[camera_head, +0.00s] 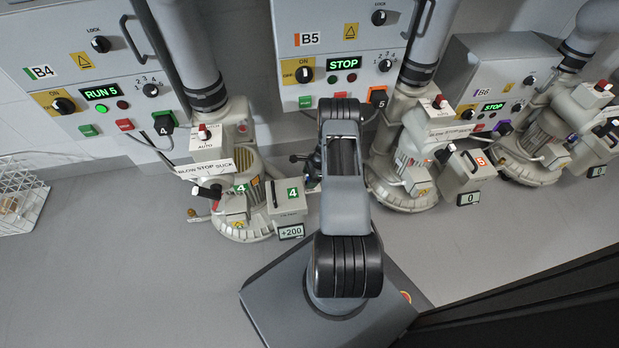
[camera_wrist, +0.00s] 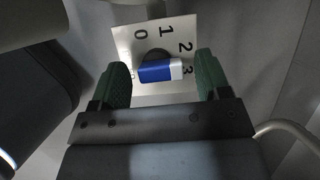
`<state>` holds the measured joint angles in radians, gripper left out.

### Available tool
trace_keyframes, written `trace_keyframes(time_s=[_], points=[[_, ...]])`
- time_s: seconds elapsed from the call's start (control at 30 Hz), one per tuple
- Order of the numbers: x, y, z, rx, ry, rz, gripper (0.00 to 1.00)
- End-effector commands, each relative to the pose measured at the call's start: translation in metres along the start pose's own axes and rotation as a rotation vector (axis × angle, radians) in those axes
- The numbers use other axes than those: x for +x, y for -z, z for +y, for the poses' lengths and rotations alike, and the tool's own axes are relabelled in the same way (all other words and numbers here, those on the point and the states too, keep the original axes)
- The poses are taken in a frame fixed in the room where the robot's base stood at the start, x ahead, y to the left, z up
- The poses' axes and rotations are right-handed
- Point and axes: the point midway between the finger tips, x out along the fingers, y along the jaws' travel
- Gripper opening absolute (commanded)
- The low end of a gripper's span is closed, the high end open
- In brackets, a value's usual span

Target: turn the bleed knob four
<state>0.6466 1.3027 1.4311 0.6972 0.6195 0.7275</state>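In the wrist view a knob (camera_wrist: 155,72) with a blue body and a white end stands in front of a pale dial plate (camera_wrist: 122,36) marked 0, 1, 2, 3. Its white end is to the right, near the 3. My gripper (camera_wrist: 162,66) is open, with one green finger on each side of the knob and a small gap visible on both sides. I cannot tell how deep the fingers reach along it. In the head view my arm covers the gripper and I cannot make out this knob. Blower 4 (camera_head: 240,200) stands left of my arm.
Cabinet B4 (camera_head: 80,60) reads RUN 5 with a green lamp lit. Blower 4's display (camera_head: 290,232) reads +200. Cabinet B5 (camera_head: 345,50) reads STOP. Blower 5 (camera_head: 400,180) stands close right of my arm. A wire basket (camera_head: 22,195) is far left. The floor in front is clear.

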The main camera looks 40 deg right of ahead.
Motion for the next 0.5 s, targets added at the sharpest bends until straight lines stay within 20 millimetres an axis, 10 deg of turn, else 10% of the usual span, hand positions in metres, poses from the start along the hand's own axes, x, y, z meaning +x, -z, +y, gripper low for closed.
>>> trace_keyframes(time_s=[0.5], points=[[-0.0001,0.0001,0.0003,0.000,-0.001,0.000,0.21]])
